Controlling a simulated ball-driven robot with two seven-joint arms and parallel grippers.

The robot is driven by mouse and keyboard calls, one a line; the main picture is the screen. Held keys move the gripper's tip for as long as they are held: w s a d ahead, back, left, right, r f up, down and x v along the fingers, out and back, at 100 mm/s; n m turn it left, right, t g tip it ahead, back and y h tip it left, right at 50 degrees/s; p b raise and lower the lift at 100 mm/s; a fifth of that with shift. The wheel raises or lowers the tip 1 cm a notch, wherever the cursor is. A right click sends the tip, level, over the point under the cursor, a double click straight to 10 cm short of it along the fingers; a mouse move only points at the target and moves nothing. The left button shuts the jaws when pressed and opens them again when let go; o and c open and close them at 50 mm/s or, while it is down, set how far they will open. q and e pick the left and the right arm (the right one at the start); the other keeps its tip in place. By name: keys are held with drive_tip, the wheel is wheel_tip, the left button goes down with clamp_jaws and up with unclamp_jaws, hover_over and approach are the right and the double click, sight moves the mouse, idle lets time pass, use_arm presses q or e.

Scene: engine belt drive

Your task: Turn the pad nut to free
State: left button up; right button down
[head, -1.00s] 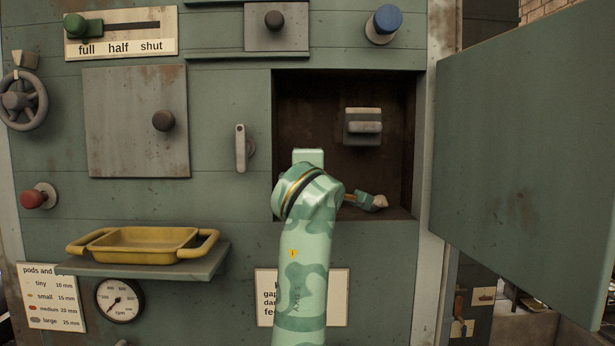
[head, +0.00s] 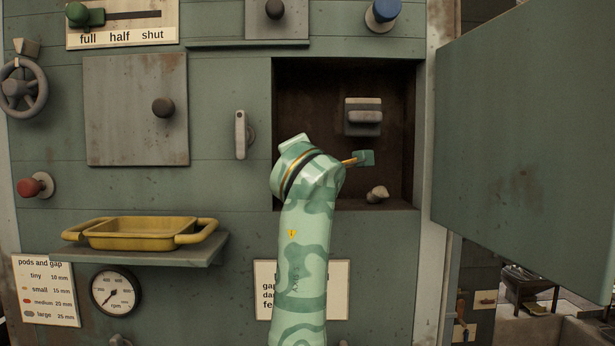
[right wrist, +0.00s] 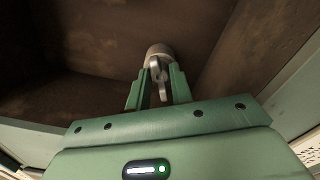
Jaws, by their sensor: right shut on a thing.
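In the right wrist view my right gripper (right wrist: 158,73) is shut on the pad nut (right wrist: 155,66), a grey metal wing-shaped nut in front of a round grey end. Dark rusty wall lies behind it. In the head view my right arm reaches up to the open recess (head: 310,80); its wrist hides the fingers and the nut. My left gripper is not in view.
A grey block (head: 363,116) is on the recess's back wall, and a small pale knob (head: 377,194) is low inside. An open green door (head: 530,160) stands right. A yellow tray (head: 142,235) sits on a shelf at left.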

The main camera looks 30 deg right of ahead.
drive_tip(key=n, duration=0.1)
drive_tip(key=n+b, duration=0.1)
drive_tip(key=n, duration=0.1)
drive_tip(key=shift+f, duration=0.25)
drive_tip(key=n+b, duration=0.1)
drive_tip(key=n, duration=0.2)
drive_tip(key=n+b, duration=0.1)
drive_tip(key=n, duration=0.5)
drive_tip(key=shift+r, duration=0.1)
drive_tip(key=shift+n, duration=0.3)
drive_tip(key=c, duration=1.3)
unclamp_jaws()
drive_tip(key=shift+o, duration=0.2)
drive_tip(key=shift+a+r, duration=0.1)
drive_tip(key=b+v, duration=0.5)
drive_tip(key=v, duration=1.1)
drive_tip(key=shift+s, duration=0.2)
